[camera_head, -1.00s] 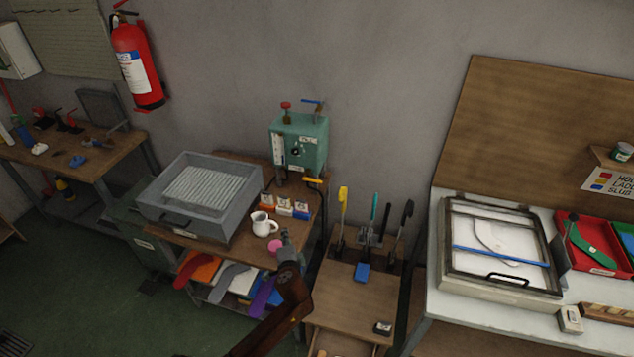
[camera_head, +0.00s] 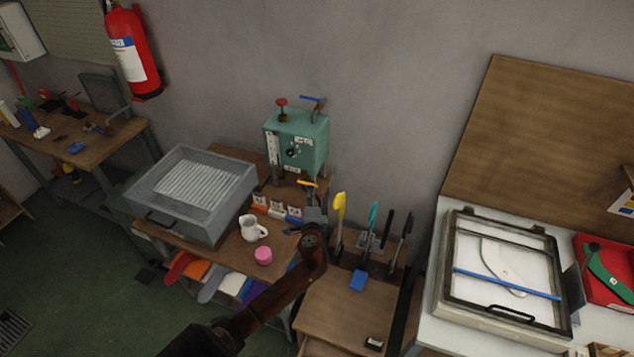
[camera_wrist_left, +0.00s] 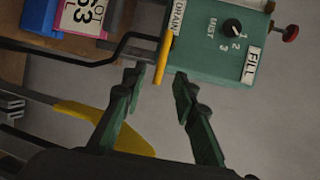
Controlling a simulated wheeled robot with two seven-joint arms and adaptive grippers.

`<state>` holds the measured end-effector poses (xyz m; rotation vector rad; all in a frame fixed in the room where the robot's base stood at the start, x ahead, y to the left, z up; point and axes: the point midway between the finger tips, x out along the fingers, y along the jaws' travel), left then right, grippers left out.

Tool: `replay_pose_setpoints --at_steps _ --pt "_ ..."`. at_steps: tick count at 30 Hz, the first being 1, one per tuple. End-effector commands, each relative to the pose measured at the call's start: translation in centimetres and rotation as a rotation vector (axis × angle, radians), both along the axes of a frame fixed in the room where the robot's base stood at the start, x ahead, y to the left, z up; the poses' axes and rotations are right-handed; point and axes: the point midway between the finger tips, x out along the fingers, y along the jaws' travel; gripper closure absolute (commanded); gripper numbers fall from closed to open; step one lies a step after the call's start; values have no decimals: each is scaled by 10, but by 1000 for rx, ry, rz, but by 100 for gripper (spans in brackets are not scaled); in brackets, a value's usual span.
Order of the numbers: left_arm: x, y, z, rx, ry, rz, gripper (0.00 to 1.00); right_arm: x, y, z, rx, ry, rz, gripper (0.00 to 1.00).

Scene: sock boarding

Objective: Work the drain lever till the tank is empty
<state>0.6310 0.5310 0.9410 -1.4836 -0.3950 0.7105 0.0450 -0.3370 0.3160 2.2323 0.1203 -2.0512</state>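The green tank (camera_head: 310,135) stands at the back of the wooden table, with a pale gauge strip on its left front; the level cannot be read. The left wrist view shows its dial and its DRAIN and FILL labels (camera_wrist_left: 215,50). The drain lever (camera_head: 309,184) has a yellow grip below the tank; it also shows in the left wrist view (camera_wrist_left: 165,57), beside the DRAIN label. My left gripper (camera_head: 314,213) is just in front of it. Its fingers (camera_wrist_left: 157,84) are apart and empty, with the yellow grip just beyond their tips. My right gripper is not in view.
A white jug (camera_head: 252,229), a pink cup (camera_head: 263,256) and small labelled boxes (camera_head: 276,208) stand close left of my left gripper. A grey basin (camera_head: 150,205) is further left. Upright tools, one yellow (camera_head: 339,208), stand close on the right.

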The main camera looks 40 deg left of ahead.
Motion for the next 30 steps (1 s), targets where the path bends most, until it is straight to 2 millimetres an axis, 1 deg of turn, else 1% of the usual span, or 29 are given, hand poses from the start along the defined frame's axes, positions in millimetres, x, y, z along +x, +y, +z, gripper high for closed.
replay_pose_setpoints --at_steps 3,7,9,12,19,24,30 --pt "18 6 -3 1 1 -8 73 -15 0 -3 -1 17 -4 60" --pt "37 17 -7 2 0 -14 73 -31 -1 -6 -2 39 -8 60" --pt "44 23 -9 1 1 -14 73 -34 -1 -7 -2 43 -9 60" --pt "52 30 -11 0 0 -13 73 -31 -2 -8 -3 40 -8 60" --pt "58 37 -13 -1 1 -11 73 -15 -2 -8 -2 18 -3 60" --pt "57 38 -12 -1 0 -11 73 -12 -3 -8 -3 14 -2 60" --pt "57 38 -13 -1 0 -10 86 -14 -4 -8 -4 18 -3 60"
